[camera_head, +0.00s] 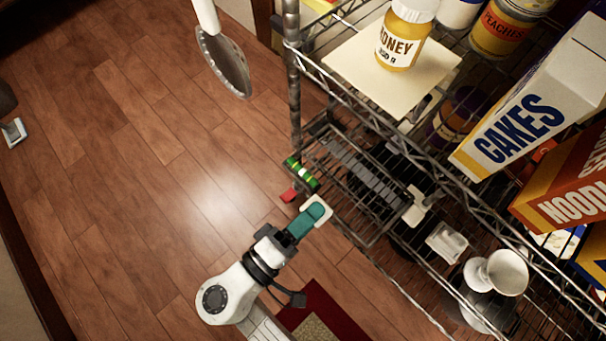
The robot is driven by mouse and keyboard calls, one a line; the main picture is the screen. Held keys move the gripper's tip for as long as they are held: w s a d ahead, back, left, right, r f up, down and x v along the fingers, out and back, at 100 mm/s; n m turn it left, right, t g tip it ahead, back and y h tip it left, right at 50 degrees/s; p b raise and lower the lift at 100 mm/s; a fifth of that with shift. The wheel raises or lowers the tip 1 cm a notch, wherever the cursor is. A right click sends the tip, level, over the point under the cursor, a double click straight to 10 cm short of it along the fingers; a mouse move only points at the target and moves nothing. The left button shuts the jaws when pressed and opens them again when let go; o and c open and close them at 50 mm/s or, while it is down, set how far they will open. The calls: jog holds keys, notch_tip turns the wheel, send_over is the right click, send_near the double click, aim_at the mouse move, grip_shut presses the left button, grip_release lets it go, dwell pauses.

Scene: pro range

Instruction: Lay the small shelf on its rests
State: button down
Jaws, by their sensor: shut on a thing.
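My gripper (296,232) is at the lower middle, just left of the wire rack. It is shut on a teal piece with a white end (310,217), whose tip points up and right toward the rack. A small dark wire shelf with grey slats (362,172) shows inside the rack, right of my gripper; I cannot tell whether this is the small shelf of the task or what it bears on. A white block (414,206) is by its right end. The rests cannot be made out clearly.
The wire rack (294,85) holds a honey jar (402,37) on a cream board (350,68), a cakes box (535,100), tins and a white cup (497,273). A green-striped item (301,173) is at its left edge. Wooden floor (150,190) is open at left.

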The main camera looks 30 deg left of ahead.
jog(key=shift+f+b+x, duration=0.15)
jog(key=shift+x, duration=2.15)
jog(key=shift+f+b+x, duration=0.1)
jog(key=shift+f+x, duration=0.05)
jog(key=shift+x, duration=2.15)
jog(key=shift+f+b+x, duration=0.15)
jog(key=shift+x, duration=2.15)
jog(key=shift+w+f+b, duration=0.1)
jog(key=shift+f+b, duration=1.1)
jog(key=shift+f, duration=0.05)
jog(key=c, duration=1)
grip_release()
jog(key=shift+f, duration=0.1)
jog(key=p, duration=0.1)
send_near(362, 168)
jog(key=f, duration=0.3)
jog(key=shift+s+a+f, duration=0.1)
jog(key=shift+s+a, duration=0.05)
jog(key=shift+s, duration=0.2)
